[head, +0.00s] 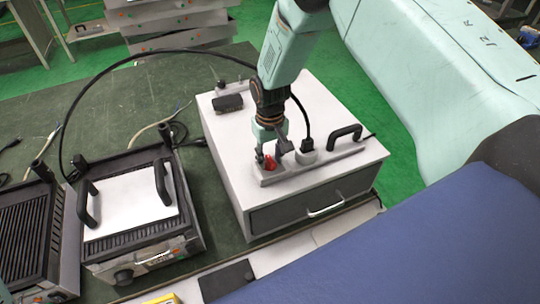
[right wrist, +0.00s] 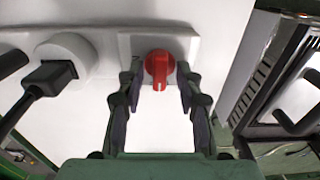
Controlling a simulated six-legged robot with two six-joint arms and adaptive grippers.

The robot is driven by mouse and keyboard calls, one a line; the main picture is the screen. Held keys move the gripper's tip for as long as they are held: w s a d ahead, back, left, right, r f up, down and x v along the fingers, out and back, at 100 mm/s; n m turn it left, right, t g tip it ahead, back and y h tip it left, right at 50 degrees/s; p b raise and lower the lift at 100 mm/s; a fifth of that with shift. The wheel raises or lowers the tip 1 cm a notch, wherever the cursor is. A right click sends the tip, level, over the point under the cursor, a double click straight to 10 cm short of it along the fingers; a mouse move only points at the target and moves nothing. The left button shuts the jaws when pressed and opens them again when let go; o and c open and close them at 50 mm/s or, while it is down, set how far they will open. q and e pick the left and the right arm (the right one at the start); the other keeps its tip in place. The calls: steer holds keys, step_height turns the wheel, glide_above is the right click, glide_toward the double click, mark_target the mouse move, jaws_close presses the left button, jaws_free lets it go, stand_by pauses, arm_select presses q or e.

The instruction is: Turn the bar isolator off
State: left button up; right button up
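The bar isolator is a red rotary knob (right wrist: 159,67) on a pale plate on top of the white cabinet (head: 225,130). The knob also shows in the head view (head: 269,162), beside my right gripper (head: 272,152). In the right wrist view my right gripper (right wrist: 158,95) is open, with one finger on each side of the knob. A gap shows between the fingers and the knob. The knob's grip ridge points down in the wrist view. My left gripper is not in view.
A plug in a round white socket (right wrist: 65,60) sits beside the knob, with a black cable. A black handle (head: 345,133) stands on the cabinet top. A heating unit (head: 135,245) with a white plate (head: 130,203) stands to the left on the green table (head: 110,95).

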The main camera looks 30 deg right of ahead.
mark_target(270, 159)
step_height(270, 159, up, 12)
stand_by(0.7)
stand_by(0.4)
steer(key=s+a+f, duration=0.2)
steer(key=s+f, duration=1.6)
steer(key=s, duration=1.7)
step_height(270, 159, down, 18)
steer(key=w+b, duration=0.1)
steer(key=b, duration=1.6)
steer(key=shift+a+r, duration=0.2)
steer(key=shift+a, duration=0.05)
